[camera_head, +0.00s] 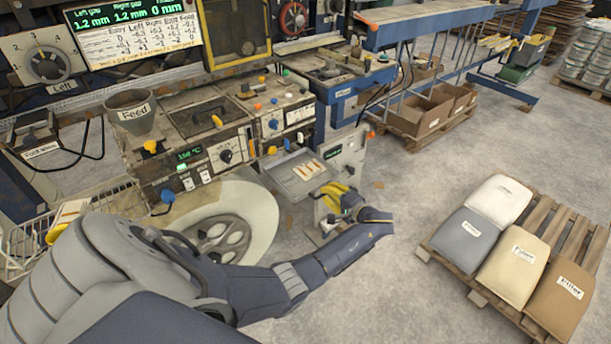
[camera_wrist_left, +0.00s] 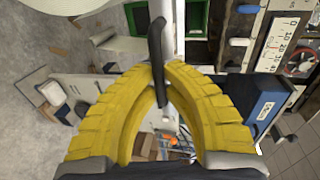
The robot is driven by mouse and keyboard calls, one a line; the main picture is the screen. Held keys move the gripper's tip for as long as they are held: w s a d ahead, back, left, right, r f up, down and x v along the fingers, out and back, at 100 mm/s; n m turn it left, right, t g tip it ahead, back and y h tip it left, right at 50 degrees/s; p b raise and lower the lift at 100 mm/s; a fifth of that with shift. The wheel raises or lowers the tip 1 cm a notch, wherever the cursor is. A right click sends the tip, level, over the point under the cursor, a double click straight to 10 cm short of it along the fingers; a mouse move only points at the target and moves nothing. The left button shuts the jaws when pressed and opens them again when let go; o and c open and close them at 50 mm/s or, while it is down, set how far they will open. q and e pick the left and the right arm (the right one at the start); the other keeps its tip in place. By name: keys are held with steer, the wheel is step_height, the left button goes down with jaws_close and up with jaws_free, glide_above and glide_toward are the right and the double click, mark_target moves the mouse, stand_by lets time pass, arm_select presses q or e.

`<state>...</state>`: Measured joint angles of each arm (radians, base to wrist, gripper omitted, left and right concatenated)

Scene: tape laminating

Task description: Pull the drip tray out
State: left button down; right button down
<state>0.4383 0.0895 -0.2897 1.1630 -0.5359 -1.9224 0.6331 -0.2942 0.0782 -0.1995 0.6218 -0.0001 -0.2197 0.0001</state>
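My left gripper (camera_head: 334,192) has yellow fingers and is low in front of the laminating machine (camera_head: 215,140), beside a pale cabinet (camera_head: 346,158). In the left wrist view its curved fingers (camera_wrist_left: 158,72) come together at the tips on a dark upright handle (camera_wrist_left: 156,42). The handle stands in front of a pale post or edge. My fingers and wrist hide part of that area. My right gripper is not in view.
A large pale roll (camera_head: 225,225) lies beneath the machine, behind my left forearm. A pallet (camera_head: 545,225) with several labelled bags stands at the right. Open grey floor (camera_head: 420,190) lies between the pallet and the machine. A blue-framed bench (camera_head: 335,80) is behind.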

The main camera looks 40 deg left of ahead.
arm_select(q)
steer(key=shift+f+v, duration=0.15)
steer(key=shift+v, duration=0.55)
steer(key=shift+f+v, duration=0.15)
steer(key=shift+v, duration=0.6)
steer(key=c, duration=1.5)
jaws_free()
steer(key=shift+d, duration=0.1)
steer(key=v, duration=0.7)
steer(key=shift+d, duration=0.15)
